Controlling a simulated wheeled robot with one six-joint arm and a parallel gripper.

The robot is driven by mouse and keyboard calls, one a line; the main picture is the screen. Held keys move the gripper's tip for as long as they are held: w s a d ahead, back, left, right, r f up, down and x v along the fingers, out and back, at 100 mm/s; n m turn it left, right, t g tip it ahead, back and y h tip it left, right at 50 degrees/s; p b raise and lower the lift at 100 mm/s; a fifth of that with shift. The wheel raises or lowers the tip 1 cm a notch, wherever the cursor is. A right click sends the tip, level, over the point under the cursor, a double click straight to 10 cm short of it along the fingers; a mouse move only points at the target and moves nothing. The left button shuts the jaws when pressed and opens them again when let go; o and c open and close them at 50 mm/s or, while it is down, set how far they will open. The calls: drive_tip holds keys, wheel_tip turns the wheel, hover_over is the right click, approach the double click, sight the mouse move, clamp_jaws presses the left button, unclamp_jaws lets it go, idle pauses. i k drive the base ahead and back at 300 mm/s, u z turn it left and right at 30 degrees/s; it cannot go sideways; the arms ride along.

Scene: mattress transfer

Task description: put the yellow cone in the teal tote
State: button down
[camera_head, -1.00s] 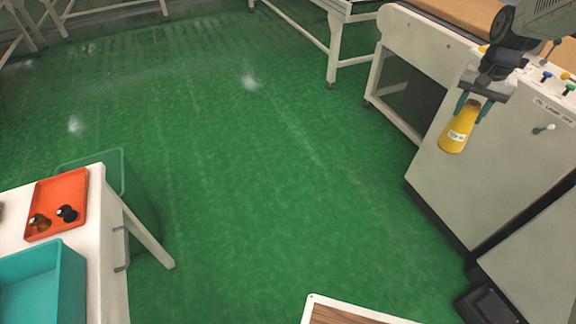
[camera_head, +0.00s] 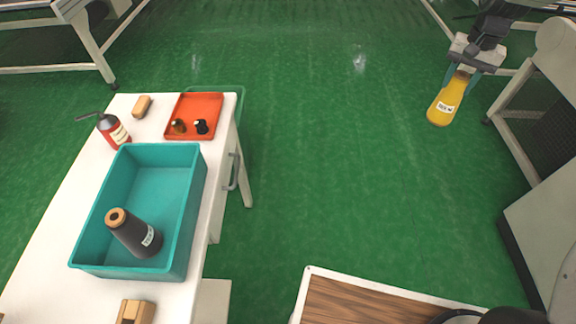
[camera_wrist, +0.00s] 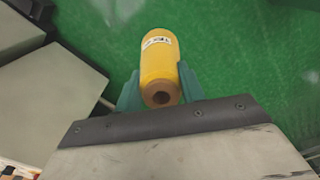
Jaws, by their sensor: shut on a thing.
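The yellow cone (camera_head: 445,103) has a white label and hangs tilted in my gripper (camera_head: 461,78) at the upper right of the head view, above the green floor. In the wrist view the cone (camera_wrist: 159,62) sits between the teal fingers of my gripper (camera_wrist: 160,92), its brown-rimmed end toward the camera. The gripper is shut on it. The teal tote (camera_head: 194,212) stands on the white table at the left, far from the gripper. A dark grey cone with a tan end (camera_head: 131,234) leans inside the tote; the rest of the tote floor is bare.
The white table (camera_head: 72,205) also bears an orange tray (camera_head: 205,107) with two small knobs, a red bottle (camera_head: 113,131) and tan blocks (camera_head: 142,106). Open green floor (camera_head: 330,170) lies between table and gripper. A grey machine (camera_head: 548,215) stands at right.

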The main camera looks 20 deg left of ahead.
sight(163, 192)
drive_tip(key=u, duration=0.05)
drive_tip(key=i, duration=1.35)
drive_tip(key=u, duration=2.3)
